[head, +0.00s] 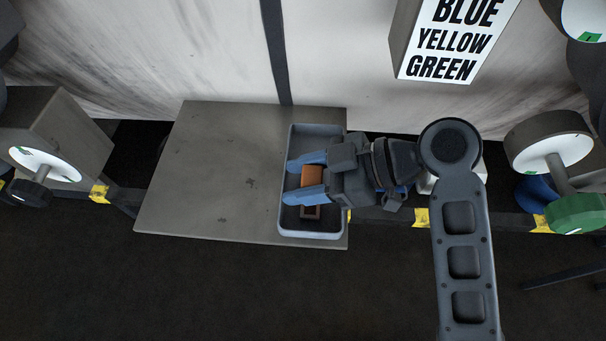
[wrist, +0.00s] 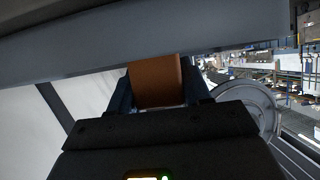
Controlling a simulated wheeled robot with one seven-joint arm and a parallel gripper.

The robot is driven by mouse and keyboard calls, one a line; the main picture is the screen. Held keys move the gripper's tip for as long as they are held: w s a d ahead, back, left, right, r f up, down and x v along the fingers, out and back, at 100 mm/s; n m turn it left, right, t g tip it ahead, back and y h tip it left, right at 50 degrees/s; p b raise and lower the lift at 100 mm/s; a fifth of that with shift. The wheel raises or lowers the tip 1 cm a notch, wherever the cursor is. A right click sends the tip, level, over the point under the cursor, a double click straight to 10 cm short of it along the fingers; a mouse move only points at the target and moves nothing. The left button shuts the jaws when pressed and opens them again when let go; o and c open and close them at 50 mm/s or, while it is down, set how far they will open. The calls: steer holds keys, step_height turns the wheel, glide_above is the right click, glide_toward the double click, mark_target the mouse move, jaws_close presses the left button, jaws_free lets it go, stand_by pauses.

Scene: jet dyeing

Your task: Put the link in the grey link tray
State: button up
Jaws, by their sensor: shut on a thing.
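The link (head: 312,176) is an orange-brown block between the blue fingertips of my gripper (head: 307,178) in the head view. It also shows between the dark fingers in the wrist view (wrist: 155,82). My gripper is shut on it. The grey link tray (head: 312,130) is a shallow rectangular tray at the right end of a grey table, and my fingers and the link are over its inside. A brown piece (head: 311,213) shows beyond the lower finger; I cannot tell whether it is part of the link. Whether the link touches the tray floor is unclear.
The grey table (head: 215,180) is bare left of the tray. A white wall-like surface stands behind it. A sign reading BLUE YELLOW GREEN (head: 458,40) hangs at the upper right. Wheels with green (head: 578,212) and black (head: 30,193) knobs stand at the sides.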

steer(key=shift+f, duration=0.15)
steer(key=o, duration=1.1)
steer(key=shift+d+r, duration=0.15)
steer(key=shift+r, duration=0.1)
steer(key=shift+v, duration=3.6)
